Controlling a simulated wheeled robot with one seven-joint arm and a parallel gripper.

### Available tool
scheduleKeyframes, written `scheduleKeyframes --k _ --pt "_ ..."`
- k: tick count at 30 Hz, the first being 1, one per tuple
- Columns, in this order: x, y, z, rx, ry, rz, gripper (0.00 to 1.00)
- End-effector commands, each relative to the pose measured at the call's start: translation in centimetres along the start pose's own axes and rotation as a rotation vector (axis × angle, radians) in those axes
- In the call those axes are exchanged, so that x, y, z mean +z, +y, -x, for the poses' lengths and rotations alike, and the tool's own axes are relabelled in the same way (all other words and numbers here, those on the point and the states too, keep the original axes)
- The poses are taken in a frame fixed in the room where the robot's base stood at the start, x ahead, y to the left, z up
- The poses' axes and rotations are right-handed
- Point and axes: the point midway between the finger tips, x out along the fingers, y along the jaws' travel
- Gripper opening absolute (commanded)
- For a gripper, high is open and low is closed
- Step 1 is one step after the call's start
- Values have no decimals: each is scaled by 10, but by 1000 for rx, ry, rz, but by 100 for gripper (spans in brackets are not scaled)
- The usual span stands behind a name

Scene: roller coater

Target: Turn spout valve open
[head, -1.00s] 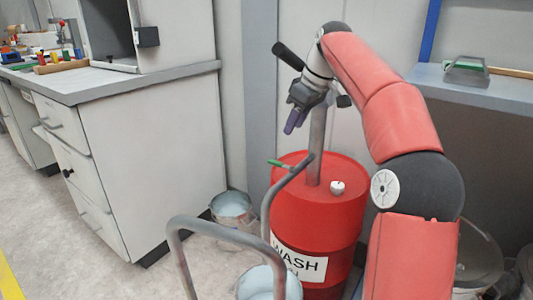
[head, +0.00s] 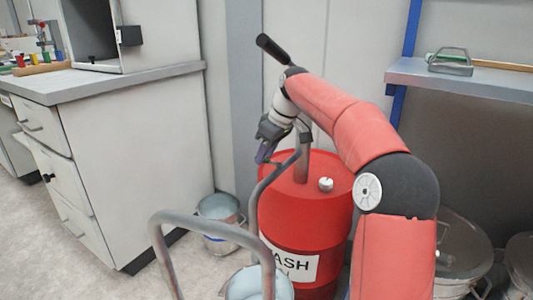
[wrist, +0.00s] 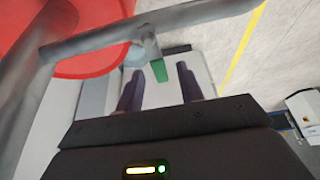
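The spout valve shows as a green lever (wrist: 159,70) on a short grey stem under the spout pipe in the wrist view. The grey spout pipe (head: 256,188) bends down in front of the red drum (head: 308,225) in the head view. My gripper (head: 264,154) is beside the top of the spout, fingers pointing down. In the wrist view my gripper (wrist: 160,75) is open, and the lever appears in the gap between its fingers. I cannot tell whether they touch it. The lever is hidden in the head view.
A bucket (head: 260,284) stands below the spout, and another bucket (head: 220,214) is behind left. A grey tube rail (head: 207,228) curves up in front. A white cabinet (head: 125,165) is at left. A shelf (head: 490,82) and several lidded containers are at right.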

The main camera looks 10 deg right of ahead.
Motion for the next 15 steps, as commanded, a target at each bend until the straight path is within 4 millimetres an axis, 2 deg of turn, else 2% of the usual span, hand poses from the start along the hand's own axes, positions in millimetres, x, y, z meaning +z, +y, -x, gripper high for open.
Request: scheduleKeyframes --k 4,12,13,15 --pt "0 0 0 0 0 0 37" --pt "0 0 0 0 0 0 3" --pt "0 0 1 0 0 0 0" --pt "0 0 1 0 0 0 0"
